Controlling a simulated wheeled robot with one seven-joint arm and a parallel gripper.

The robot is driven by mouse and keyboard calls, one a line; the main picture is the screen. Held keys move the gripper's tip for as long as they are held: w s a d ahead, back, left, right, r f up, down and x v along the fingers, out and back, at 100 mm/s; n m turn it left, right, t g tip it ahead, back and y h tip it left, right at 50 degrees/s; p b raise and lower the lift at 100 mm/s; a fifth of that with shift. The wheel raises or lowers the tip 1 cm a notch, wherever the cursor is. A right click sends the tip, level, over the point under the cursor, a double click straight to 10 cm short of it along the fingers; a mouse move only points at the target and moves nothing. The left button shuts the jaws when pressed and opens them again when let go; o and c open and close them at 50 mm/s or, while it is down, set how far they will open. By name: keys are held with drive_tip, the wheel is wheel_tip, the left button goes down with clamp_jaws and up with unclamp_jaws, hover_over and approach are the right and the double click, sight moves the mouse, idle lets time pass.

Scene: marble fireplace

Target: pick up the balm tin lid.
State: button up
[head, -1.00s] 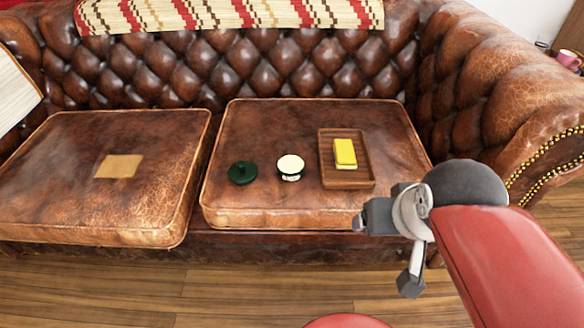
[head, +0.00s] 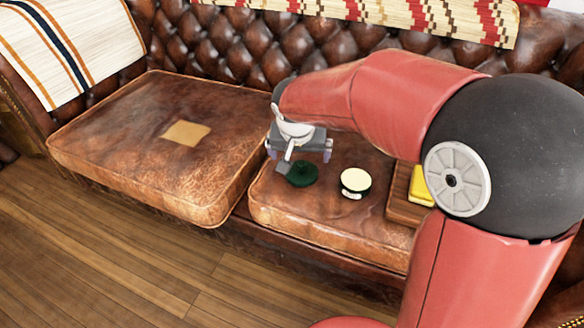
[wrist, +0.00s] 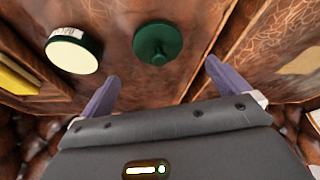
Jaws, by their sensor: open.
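The balm tin lid (head: 302,174) is a dark green disc with a small knob on top. It lies on the right seat cushion of the brown leather sofa, and it also shows in the wrist view (wrist: 157,43). The balm tin (head: 355,182), green with a cream top face, stands just right of the lid; it shows in the wrist view (wrist: 74,51) too. My gripper (head: 299,154) is open and empty, above and behind the lid. In the wrist view its two purple fingers (wrist: 158,82) are spread, with the lid lying beyond their tips.
A wooden tray (head: 401,210) with a yellow block (head: 420,187) lies right of the tin, partly hidden by my arm. The left cushion (head: 110,135) bears a tan patch (head: 186,133). A gap runs between the cushions, left of the lid. The tufted backrest (head: 225,45) rises behind.

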sight(302, 163)
drive_tip(key=x, duration=0.7)
drive_tip(key=shift+w+d+f+b, duration=0.2)
drive_tip(key=shift+w+f+b, duration=0.05)
drive_tip(key=shift+w+b, duration=0.2)
drive_tip(key=shift+c, duration=0.4)
drive_tip(key=c, duration=0.8)
drive_tip(key=shift+r, duration=0.15)
